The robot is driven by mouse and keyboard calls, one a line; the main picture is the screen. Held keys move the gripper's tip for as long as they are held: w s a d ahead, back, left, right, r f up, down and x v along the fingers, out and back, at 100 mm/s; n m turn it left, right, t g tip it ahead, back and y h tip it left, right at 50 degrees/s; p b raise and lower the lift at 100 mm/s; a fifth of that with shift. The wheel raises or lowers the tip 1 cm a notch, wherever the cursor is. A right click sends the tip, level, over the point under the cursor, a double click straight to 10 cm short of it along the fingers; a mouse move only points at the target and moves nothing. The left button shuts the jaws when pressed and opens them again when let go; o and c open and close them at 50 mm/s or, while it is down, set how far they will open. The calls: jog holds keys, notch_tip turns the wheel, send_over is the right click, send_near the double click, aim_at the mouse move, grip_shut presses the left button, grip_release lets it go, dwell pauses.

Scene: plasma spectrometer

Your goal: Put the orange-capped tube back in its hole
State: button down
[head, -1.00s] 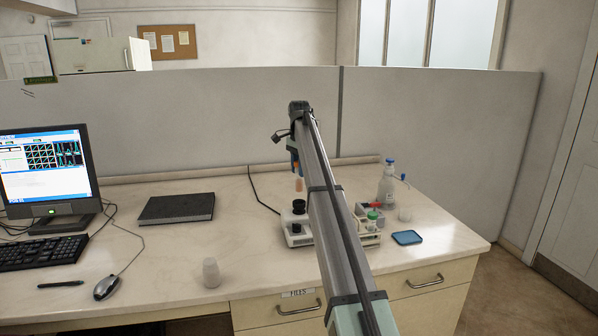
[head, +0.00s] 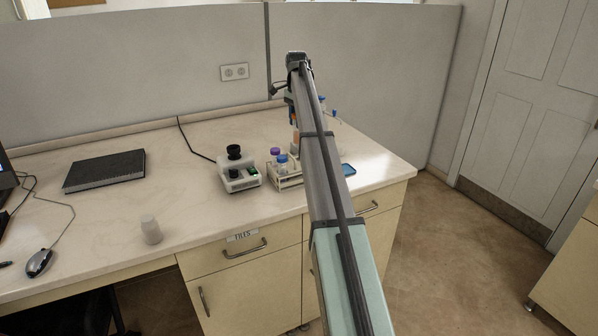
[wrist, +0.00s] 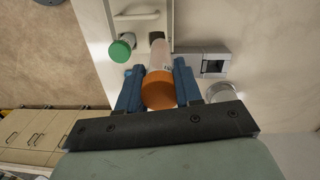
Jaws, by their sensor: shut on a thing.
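My gripper (wrist: 159,92) is shut on the orange-capped tube (wrist: 158,88), gripping it at the orange cap with a blue finger on each side. The tube's clear body points away from the wrist camera, toward the white rack (wrist: 138,46). I cannot tell whether its tip is over a hole. In the head view the arm hides most of the gripper; a bit of orange shows beside the arm. The rack (head: 291,184) there holds a purple-capped tube (head: 275,153) and a blue-capped tube (head: 282,160). A green-capped tube (wrist: 122,48) shows in the wrist view.
A white device with a black top (head: 240,178) stands left of the rack. A blue lid-like item (head: 348,170) lies to the right, near the desk edge. A frosted cup (head: 151,230) and black notebook (head: 105,171) are further left, with clear desk between.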

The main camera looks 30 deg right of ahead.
jog(key=shift+s+d+f+m+t, duration=0.35)
jog(key=shift+s+f+m, duration=0.25)
jog(key=shift+f+m, duration=0.15)
notch_tip(320, 180, down, 10)
jog(key=shift+r, duration=0.15)
jog(key=c, duration=1)
grip_release()
jog(key=shift+c, duration=0.2)
notch_tip(320, 180, up, 12)
